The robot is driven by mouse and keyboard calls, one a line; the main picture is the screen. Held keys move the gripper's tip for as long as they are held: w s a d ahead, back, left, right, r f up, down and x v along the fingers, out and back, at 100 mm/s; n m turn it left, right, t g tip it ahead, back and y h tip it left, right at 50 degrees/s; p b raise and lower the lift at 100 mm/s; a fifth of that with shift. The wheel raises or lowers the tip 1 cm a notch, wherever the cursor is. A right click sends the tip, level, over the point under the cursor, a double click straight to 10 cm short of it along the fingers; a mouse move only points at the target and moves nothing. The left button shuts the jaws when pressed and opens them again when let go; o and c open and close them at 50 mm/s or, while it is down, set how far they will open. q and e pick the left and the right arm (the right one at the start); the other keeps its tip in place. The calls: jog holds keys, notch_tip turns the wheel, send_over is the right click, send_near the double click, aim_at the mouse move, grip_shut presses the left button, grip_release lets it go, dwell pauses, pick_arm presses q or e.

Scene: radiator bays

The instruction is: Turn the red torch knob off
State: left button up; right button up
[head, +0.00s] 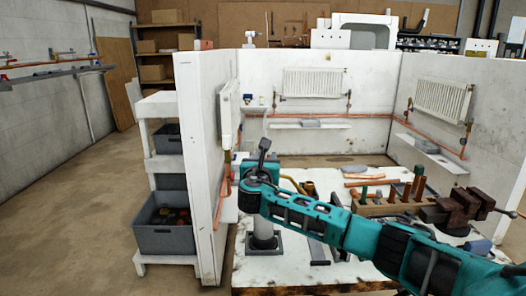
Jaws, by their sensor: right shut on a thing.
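A torch with a pale grey bottle (263,232) stands upright in a dark square base on the near left of the white workbench (295,262). A dark burner-like piece (264,144) sticks up above it. My right gripper (259,178) is at the top of the torch, at the end of the teal arm reaching in from the right. It is shut at the height of the torch's valve. The red knob is hidden behind the gripper and wrist, so its setting cannot be seen. My left gripper is not in view.
A wooden tool block (385,208) and a brown vise (464,208) stand on the bench to the right. A white partition (201,170) rises close on the left, beside shelves with a grey crate (164,238). Radiators (312,82) and copper pipes line the walls behind. The floor at left is clear.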

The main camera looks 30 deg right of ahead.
jog(key=shift+m+g+h, duration=1)
jog(key=shift+s+m+g+h, duration=0.15)
jog(key=shift+m+g+h, duration=0.65)
jog(key=shift+g, duration=0.4)
jog(key=shift+s+d+m+g+h+b, duration=0.15)
jog(key=shift+m+g+h+b, duration=0.3)
jog(key=shift+m+g, duration=0.55)
jog(key=shift+s+d+m+g+h+b, duration=0.1)
jog(key=shift+m+g+h+b, duration=0.15)
jog(key=shift+m+g+h, duration=0.7)
jog(key=shift+g+y, duration=0.3)
jog(key=shift+g, duration=0.35)
jog(key=o, duration=1)
jog(key=shift+c, duration=0.2)
